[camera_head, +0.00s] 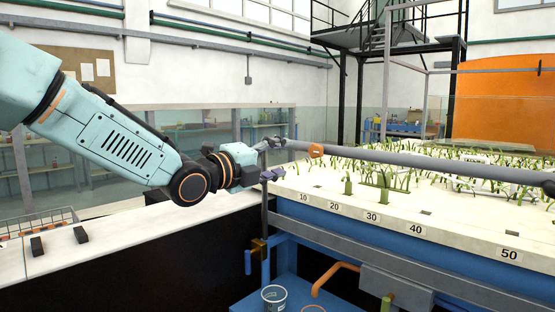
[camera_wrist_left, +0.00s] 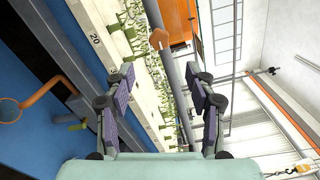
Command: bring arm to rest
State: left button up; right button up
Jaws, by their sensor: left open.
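My left arm comes in from the left in the head view, and its gripper (camera_head: 272,159) is held out over the near left corner of the flume bed (camera_head: 322,207). The jaws are open and apart, with nothing between them. In the left wrist view the two purple-padded fingers of the left gripper (camera_wrist_left: 160,108) stand wide apart. A grey pipe (camera_wrist_left: 175,70) with an orange-brown fitting and the planted bed show beyond the fingers. Whether the fingers touch the pipe cannot be told. My right gripper is not in view.
The bed carries green plants (camera_head: 380,181) and number labels along its edge. A white bench (camera_head: 130,235) with two dark blocks and a wire basket (camera_head: 38,222) lies at left.

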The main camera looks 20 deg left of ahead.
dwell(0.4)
pick_arm(q)
jog(key=s+d+f+n+g+y, duration=0.25)
jog(key=s+f+n, duration=0.25)
jog(key=f+n, duration=0.8)
jog(key=s+d+f+n+g+y, duration=0.15)
jog(key=s+f+n+g, duration=0.3)
jog(key=f+n, duration=0.85)
jog(key=s+f+g+y, duration=0.1)
jog(key=s+f+g, duration=0.4)
jog(key=s+f, duration=0.9)
jog(key=s+f+g+y, duration=0.1)
jog(key=s+f+g, duration=0.4)
jog(key=s+f, duration=0.9)
jog(key=s, duration=0.7)
jog(key=shift+s+a+f, duration=0.15)
jog(key=shift+f, duration=0.15)
